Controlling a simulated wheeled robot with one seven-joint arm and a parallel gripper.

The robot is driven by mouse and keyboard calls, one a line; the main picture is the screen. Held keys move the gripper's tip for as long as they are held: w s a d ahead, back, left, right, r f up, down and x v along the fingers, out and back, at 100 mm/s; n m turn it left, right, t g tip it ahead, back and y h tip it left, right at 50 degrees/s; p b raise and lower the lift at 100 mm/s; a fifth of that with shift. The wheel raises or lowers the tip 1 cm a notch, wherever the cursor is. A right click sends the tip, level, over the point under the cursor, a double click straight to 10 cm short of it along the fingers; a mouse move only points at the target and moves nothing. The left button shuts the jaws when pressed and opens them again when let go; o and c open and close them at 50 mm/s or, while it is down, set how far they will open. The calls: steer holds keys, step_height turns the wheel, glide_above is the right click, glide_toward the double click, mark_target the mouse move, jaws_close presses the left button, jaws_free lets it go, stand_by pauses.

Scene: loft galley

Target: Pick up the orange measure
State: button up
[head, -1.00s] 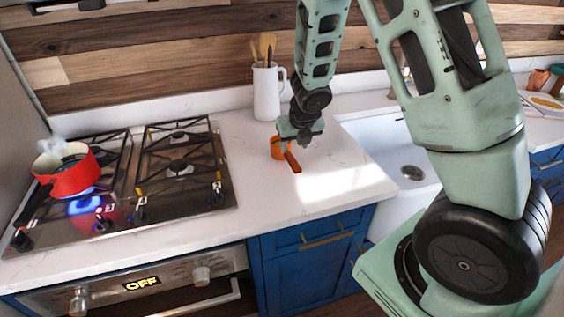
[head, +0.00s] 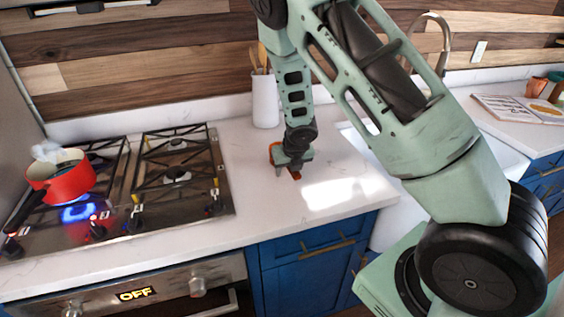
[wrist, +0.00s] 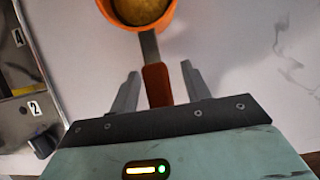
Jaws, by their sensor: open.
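The orange measure (wrist: 160,85) lies on the white counter, and its round cup (wrist: 171,14) shows at the top of the wrist view, cut off by the edge. The inside of the cup looks yellowish brown. Its handle, grey then orange, runs down between the two fingers of my gripper (wrist: 161,82). The fingers are open, one on each side of the handle with gaps. In the head view my gripper (head: 288,172) is low over the counter and hides much of the measure (head: 274,151).
A red pot (head: 62,178) steams on a lit burner of the stove (head: 182,212) at left. A white pitcher with wooden utensils (head: 265,102) stands behind my gripper. A white sink (head: 390,205) lies to the right. Counter (head: 245,200) between stove and gripper is clear.

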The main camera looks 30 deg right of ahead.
jaws_close()
steer(key=shift+r, duration=0.15)
